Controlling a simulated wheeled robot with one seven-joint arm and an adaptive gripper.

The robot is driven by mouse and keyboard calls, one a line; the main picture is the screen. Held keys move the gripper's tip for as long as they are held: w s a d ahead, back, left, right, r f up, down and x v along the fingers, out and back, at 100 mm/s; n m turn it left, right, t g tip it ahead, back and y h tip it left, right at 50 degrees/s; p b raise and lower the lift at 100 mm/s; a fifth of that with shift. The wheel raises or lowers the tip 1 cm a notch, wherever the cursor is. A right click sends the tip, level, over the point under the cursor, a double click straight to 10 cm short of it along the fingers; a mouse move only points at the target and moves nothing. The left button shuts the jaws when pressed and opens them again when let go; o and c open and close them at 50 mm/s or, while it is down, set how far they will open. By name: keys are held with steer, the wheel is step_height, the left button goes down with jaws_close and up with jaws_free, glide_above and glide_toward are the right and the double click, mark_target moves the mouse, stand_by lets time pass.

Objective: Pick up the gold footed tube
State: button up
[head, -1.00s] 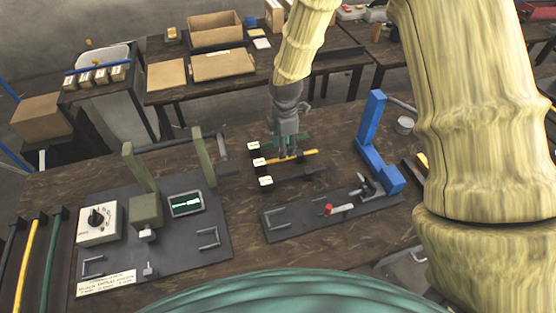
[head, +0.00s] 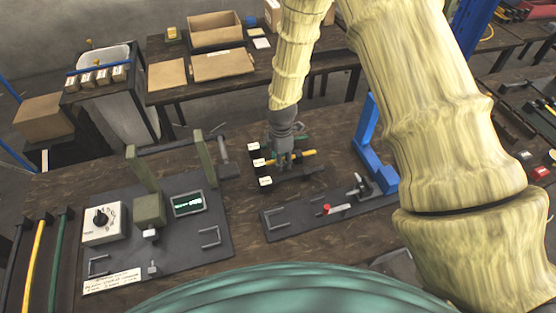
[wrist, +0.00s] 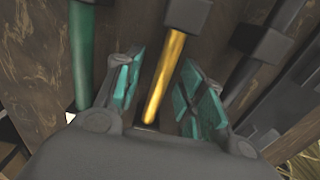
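The gold footed tube (head: 309,153) lies on the table between a green tube (head: 302,139) and a dark tube (head: 301,173), with a white tag at its left end. My gripper (head: 281,160) is over it in the head view and hides part of its length. In the wrist view the gold tube (wrist: 168,75) runs between my two teal-padded fingers (wrist: 163,85). The fingers are spread, with a gap on both sides of the tube. The green tube (wrist: 82,55) is left of them and the dark tube (wrist: 248,72) right.
A blue press frame (head: 370,150) stands to the right on a dark plate with clamps. A green press (head: 148,205) with a dial box (head: 105,222) and a display is at left. Black, yellow and green strips (head: 38,260) lie at the far left.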

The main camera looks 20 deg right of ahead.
steer(key=shift+f, duration=0.1)
jaws_close()
stand_by(0.4)
